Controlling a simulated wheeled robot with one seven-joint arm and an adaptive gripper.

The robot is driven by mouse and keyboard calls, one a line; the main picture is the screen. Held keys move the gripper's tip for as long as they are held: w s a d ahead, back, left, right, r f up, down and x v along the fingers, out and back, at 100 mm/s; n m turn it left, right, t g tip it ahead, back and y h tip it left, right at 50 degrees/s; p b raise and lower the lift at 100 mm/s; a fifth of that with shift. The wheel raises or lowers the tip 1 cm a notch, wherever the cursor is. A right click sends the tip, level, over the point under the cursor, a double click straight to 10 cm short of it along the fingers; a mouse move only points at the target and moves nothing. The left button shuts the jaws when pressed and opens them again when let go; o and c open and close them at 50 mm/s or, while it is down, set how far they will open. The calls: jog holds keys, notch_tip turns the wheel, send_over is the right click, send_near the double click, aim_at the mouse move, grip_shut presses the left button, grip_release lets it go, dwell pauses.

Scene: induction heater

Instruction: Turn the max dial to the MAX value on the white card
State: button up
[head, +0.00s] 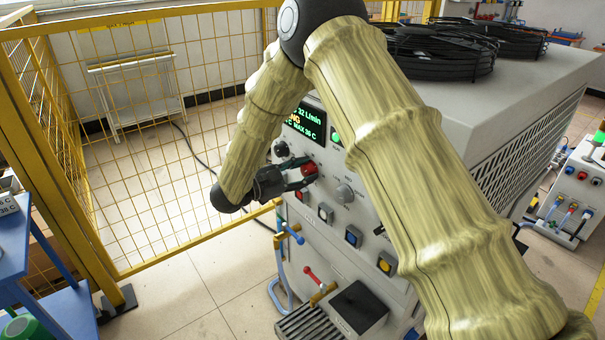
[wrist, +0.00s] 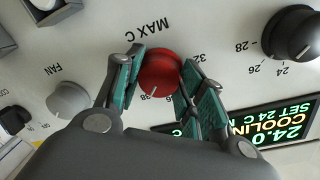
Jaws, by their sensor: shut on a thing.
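The red max dial (wrist: 160,70) is on the front panel of the grey machine, under the upside-down label MAX C in the wrist view. My gripper (wrist: 158,85) is shut on it, with a teal-padded finger on each side. The dial's white pointer is toward the lower left in that view, beside a number that looks like 38. In the head view the red dial (head: 309,169) shows between the dark fingers. The display (head: 307,122) there seems to read MAX 36 C.
The grey fan dial (wrist: 68,100) and a black dial (wrist: 291,34) flank the red one. Several square buttons, a red-handled valve (head: 313,275) and a blue-handled valve (head: 292,232) are lower down. A yellow mesh fence (head: 130,130) stands behind and left.

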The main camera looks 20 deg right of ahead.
jog(key=o, duration=1)
jog(key=v, duration=1.2)
